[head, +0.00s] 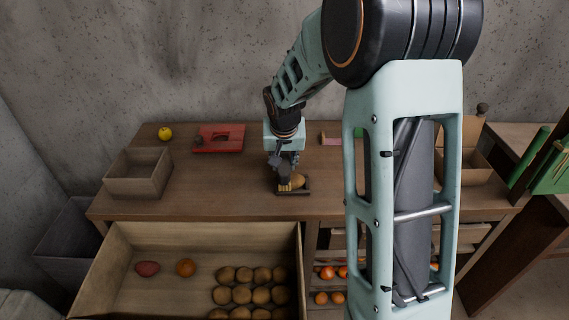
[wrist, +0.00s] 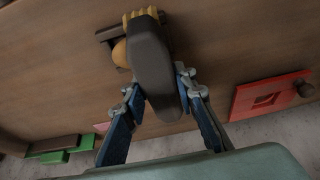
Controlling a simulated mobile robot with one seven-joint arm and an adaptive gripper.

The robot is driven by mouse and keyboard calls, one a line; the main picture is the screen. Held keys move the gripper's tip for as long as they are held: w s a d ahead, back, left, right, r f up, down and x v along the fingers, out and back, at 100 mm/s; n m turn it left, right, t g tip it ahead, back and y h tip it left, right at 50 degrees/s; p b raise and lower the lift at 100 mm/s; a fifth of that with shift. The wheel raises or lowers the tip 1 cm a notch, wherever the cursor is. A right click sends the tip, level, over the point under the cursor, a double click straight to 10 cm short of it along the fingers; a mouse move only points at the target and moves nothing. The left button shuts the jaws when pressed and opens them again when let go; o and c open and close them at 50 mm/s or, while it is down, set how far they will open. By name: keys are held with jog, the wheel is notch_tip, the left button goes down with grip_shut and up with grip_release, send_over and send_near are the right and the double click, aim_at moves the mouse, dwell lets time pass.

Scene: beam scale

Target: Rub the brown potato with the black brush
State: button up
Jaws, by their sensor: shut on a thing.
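My gripper (head: 283,158) is shut on the black brush (wrist: 152,65) above the middle of the table. The brush is a long dark block with yellowish bristles (wrist: 142,14) at its far end in the wrist view. The brown potato (head: 298,181) sits at a small dark holder (head: 293,193) on the table, right by the brush. In the wrist view the potato (wrist: 119,52) is partly hidden behind the brush. The brush and potato look very close; I cannot tell whether they touch.
An open wooden box (head: 138,182) stands on the left of the table (head: 225,190). A red tray (head: 232,132) and a yellow fruit (head: 165,133) lie at the back. An open drawer (head: 200,240) in front holds several brown potatoes (head: 244,275). My arm hides part of the right side.

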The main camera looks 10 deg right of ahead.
notch_tip(320, 180, up, 2)
jog(key=shift+w+r+p, duration=0.15)
jog(key=shift+r+p, duration=0.1)
jog(key=shift+p, duration=0.05)
jog(key=shift+d+r, duration=0.2)
jog(key=shift+r, duration=0.1)
jog(key=shift+s+r+p, duration=0.2)
jog(key=shift+r+p, duration=0.2)
jog(key=shift+p, duration=0.1)
jog(key=shift+r+p, duration=1.35)
jog(key=shift+r, duration=0.75)
